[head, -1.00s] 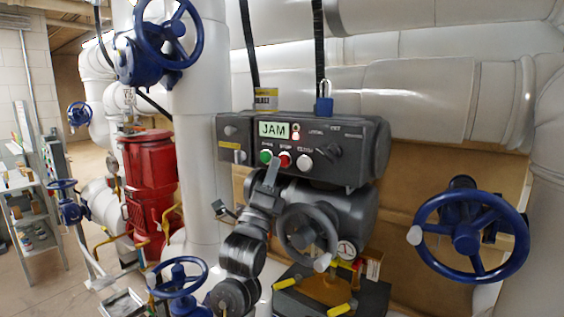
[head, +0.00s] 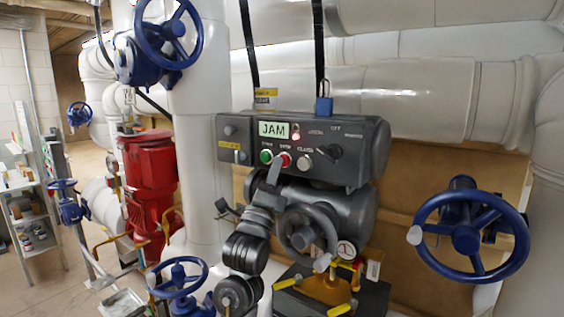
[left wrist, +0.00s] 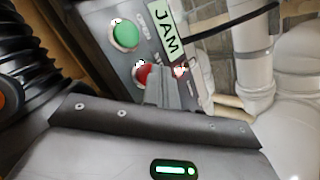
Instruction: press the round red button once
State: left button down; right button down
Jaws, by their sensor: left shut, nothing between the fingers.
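The round red button (head: 287,159) sits on the dark control box (head: 350,150), between a green button (head: 266,156) and a white button (head: 304,161). My left gripper (head: 278,164) is shut and empty, its fingertips just in front of the red button's lower left side. In the left wrist view the red button (left wrist: 143,73) shows beside the shut fingers (left wrist: 172,88), which hide part of it. I cannot tell whether the fingertips touch it. The green button also shows there (left wrist: 126,33). My right gripper is not in view.
A display reading JAM (head: 273,130) sits above the buttons, with small lamps beside it. A black rotary knob (head: 329,152) is to the right. A grey handwheel (head: 308,235) is below the box. A blue handwheel (head: 466,237) stands at the right.

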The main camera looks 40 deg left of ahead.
pick_arm(q)
jog(key=shift+w, duration=0.4)
dwell(0.6)
jog(key=shift+s, duration=0.85)
jog(key=s+p, duration=0.1)
jog(key=s, duration=0.4)
jog(key=shift+d, duration=0.1)
dwell(1.0)
